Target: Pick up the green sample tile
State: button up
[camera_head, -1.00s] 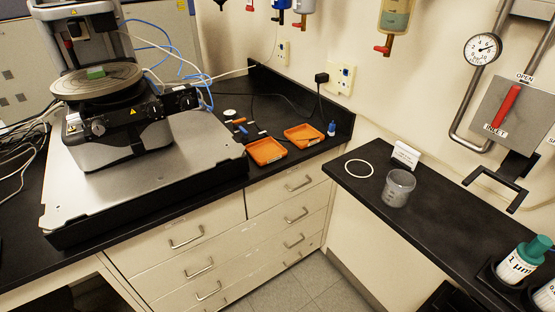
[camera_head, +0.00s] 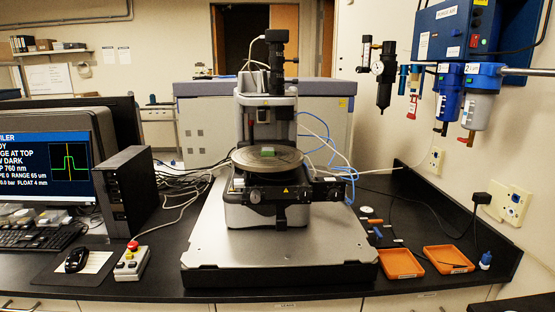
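The green sample tile (camera_head: 268,151) lies on the round grey stage (camera_head: 245,160) of the stylus profiler (camera_head: 238,120), near the middle of the disc. The profiler's dark upright head stands behind and above the tile. The instrument stands on a wide grey metal base plate (camera_head: 225,245) on the black bench. My gripper is not in view.
Two orange trays (camera_head: 401,263) and small tools lie right of the base plate. A control box with a red button (camera_head: 132,262), a mouse (camera_head: 76,260), a black computer tower (camera_head: 127,195) and a monitor (camera_head: 45,165) stand left. Blue filter housings (camera_head: 483,95) hang on the right wall.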

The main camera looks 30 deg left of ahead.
aim_at(265, 151)
jog(key=j+u, duration=0.1)
jog(key=u, duration=0.45)
jog(key=i+j+u, duration=0.55)
jog(key=i+u, duration=0.25)
